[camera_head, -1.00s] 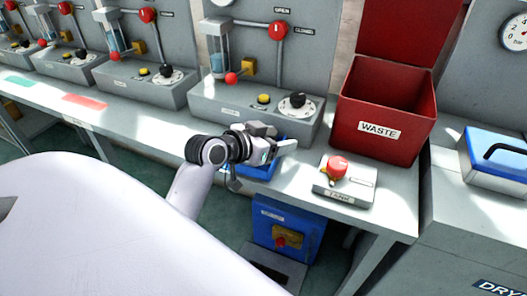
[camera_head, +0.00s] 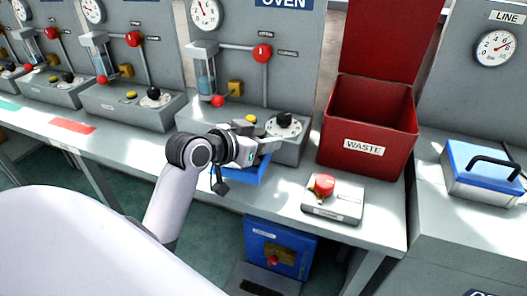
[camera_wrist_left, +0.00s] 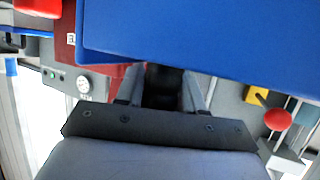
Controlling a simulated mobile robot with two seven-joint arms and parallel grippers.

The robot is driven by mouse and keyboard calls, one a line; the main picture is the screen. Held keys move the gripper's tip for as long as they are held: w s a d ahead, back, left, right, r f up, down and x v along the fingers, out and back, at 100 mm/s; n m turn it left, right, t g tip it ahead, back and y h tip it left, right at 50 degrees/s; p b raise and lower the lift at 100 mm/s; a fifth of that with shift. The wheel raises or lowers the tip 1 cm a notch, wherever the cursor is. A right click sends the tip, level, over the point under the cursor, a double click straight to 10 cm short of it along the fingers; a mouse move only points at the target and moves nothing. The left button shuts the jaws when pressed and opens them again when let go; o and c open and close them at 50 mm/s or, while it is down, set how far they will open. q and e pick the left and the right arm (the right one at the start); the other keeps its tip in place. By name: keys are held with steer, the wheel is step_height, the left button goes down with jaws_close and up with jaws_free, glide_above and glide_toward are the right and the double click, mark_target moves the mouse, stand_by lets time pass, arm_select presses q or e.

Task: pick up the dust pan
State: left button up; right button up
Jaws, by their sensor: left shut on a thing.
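The blue dust pan (camera_head: 248,172) shows beneath my left gripper, over the front part of the grey bench, partly hidden by the gripper. My left gripper (camera_head: 266,146) is shut on it. In the left wrist view the dust pan is a broad blue surface (camera_wrist_left: 200,35) across the top, close to the camera. The left gripper fingers (camera_wrist_left: 163,90) reach up to its edge there. I cannot tell from the head view whether the pan touches the bench. My right gripper is not in view.
A red WASTE bin (camera_head: 366,140) stands right of the gripper. A panel with a red button (camera_head: 332,200) sits at the bench front. Control units with a dial (camera_head: 284,126) stand behind. A blue box (camera_head: 280,250) is below the bench. A blue-lidded container (camera_head: 485,170) is far right.

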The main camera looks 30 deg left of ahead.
arm_select(q)
step_height(320, 180, up, 14)
steer(key=p, duration=0.2)
steer(key=shift+r, duration=0.2)
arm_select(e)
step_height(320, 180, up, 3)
arm_select(q)
steer(key=shift+p, duration=0.3)
